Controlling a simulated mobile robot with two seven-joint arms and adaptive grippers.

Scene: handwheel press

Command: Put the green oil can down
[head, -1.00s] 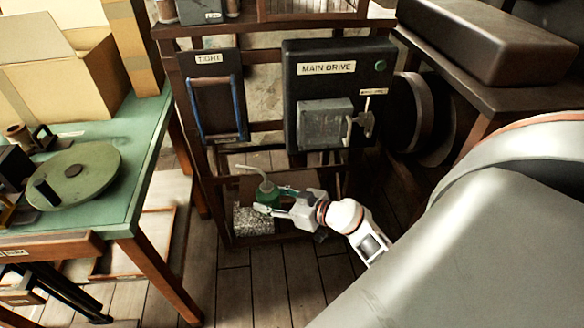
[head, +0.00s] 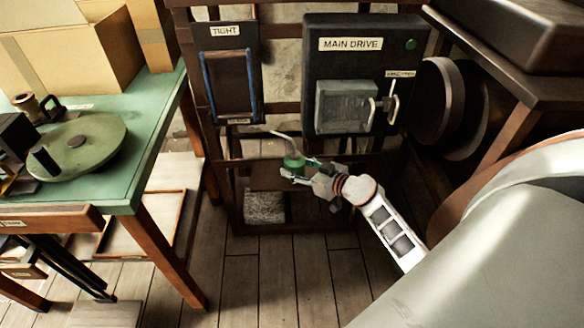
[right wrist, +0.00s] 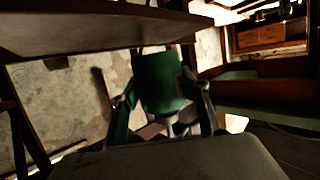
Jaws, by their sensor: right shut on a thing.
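The green oil can (head: 292,163) has a long thin pale spout that points up and to the left. It is at the low shelf of the wooden frame, under the main drive box. My right gripper (head: 300,173) is shut on it from the right. In the right wrist view the can's green body (right wrist: 162,82) sits between the two fingers (right wrist: 163,105). I cannot tell whether the can's base touches the shelf. My left gripper is not in view.
A dark shelf board (head: 270,178) and a pale speckled block (head: 265,207) are close to the can. The MAIN DRIVE box (head: 350,70) and its handle stand above. A green table (head: 110,190) is at left. The floor in front is clear.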

